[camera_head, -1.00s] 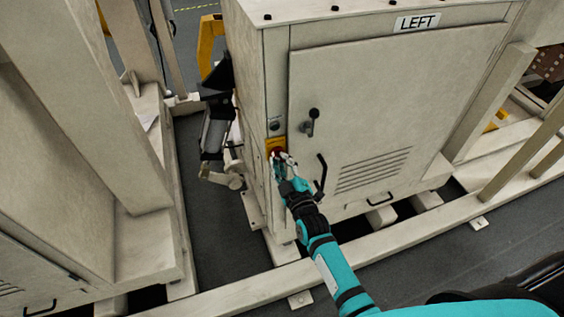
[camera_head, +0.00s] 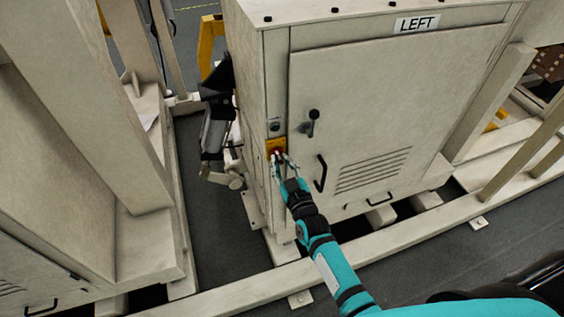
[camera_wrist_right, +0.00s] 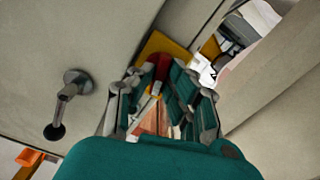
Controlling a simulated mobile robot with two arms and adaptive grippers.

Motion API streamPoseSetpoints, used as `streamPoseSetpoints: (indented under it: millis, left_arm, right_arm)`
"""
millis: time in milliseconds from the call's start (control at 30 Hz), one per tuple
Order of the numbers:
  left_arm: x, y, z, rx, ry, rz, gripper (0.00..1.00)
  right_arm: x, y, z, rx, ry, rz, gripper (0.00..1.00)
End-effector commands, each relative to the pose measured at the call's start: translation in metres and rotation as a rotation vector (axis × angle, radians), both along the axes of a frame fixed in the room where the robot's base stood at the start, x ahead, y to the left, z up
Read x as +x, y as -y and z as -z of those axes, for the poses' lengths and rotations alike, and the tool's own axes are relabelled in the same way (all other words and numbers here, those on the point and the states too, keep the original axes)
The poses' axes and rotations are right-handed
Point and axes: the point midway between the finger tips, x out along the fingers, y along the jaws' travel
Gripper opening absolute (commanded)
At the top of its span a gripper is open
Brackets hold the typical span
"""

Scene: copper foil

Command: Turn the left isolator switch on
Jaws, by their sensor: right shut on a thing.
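The left isolator switch is a red knob (camera_head: 278,154) on a yellow plate (camera_head: 275,146), on the front left edge of the cabinet labelled LEFT (camera_head: 417,23). My right gripper (camera_head: 281,161) reaches up to it from below right. In the right wrist view, the fingers (camera_wrist_right: 161,82) are around the red knob (camera_wrist_right: 160,61), shut on it, with the yellow plate (camera_wrist_right: 162,43) just behind. The fingers hide part of the knob, and its exact angle cannot be told. My left gripper is not in view.
A black door handle (camera_head: 312,121) and a black pull handle (camera_head: 321,173) stick out from the cabinet door, right of the switch. A dark and grey device (camera_head: 215,120) stands left of the cabinet. A beige floor beam (camera_head: 235,295) runs in front.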

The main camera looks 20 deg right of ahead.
Motion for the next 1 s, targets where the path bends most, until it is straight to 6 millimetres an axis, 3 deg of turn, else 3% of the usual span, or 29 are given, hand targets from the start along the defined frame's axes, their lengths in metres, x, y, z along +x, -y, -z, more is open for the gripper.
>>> streamPoseSetpoints:
  millis: [1000]
  left_arm:
    - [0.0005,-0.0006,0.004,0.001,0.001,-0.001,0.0]
  right_arm:
    - [-0.0003,-0.0007,0.0013,0.908,-0.033,0.001,0.0]
